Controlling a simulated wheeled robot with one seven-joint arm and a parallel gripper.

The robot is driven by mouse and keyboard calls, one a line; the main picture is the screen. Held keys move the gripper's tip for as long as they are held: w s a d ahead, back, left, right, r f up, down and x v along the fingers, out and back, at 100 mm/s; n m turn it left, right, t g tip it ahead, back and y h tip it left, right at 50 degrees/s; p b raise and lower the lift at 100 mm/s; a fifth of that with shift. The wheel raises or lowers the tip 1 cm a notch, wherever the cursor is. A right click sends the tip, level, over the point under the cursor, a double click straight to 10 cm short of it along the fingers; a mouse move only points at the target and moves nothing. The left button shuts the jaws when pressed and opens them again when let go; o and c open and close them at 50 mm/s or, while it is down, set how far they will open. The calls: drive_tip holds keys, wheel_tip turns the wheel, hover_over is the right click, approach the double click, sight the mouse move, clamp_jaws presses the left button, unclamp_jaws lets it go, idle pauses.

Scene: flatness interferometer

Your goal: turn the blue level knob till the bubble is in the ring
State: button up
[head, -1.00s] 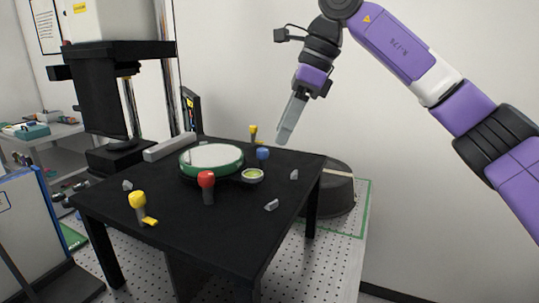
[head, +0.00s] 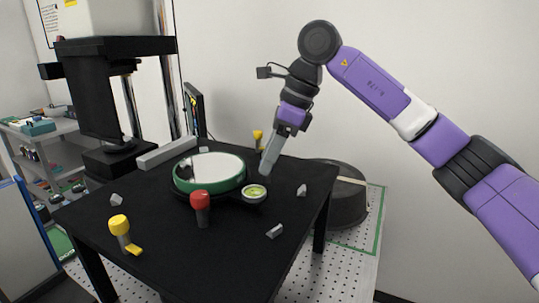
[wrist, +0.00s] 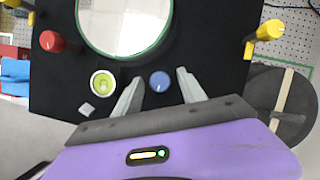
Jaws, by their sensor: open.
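The blue level knob (wrist: 160,81) shows in the wrist view between the two fingertips of my open gripper (wrist: 157,85), seen from above. In the head view my gripper (head: 266,170) hides the knob. I cannot tell whether the fingers touch it. The round bubble level (wrist: 102,83) sits beside the knob, with a yellow-green face and a pale bubble; it also shows in the head view (head: 254,192). I cannot tell exactly how the bubble sits against the ring.
A green-rimmed round mirror plate (head: 209,187) stands on the black table (head: 160,240). A red knob (head: 201,202) and yellow knobs (head: 119,226) stand around it. Small grey pieces (head: 274,230) lie near the front. A dark round bin (head: 345,195) stands behind the table.

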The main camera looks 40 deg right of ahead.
clamp_jaws()
drive_tip(key=shift+f+m+b, duration=0.1)
drive_tip(key=shift+m+b, duration=0.2)
drive_tip(key=shift+b, duration=0.1)
drive_tip(key=m+h+b, duration=0.1)
drive_tip(key=m+b, duration=0.1)
drive_tip(key=shift+s+f+t+b, duration=0.1)
drive_tip(key=shift+t+b, duration=0.2)
drive_tip(key=shift+b, duration=0.05)
drive_tip(key=shift+a+m+h+b, duration=0.15)
drive_tip(key=shift+m+h+b, duration=0.35)
drive_tip(key=shift+m+b, duration=0.9)
drive_tip(key=shift+r+m, duration=0.2)
drive_tip(key=shift+m, duration=0.1)
unclamp_jaws()
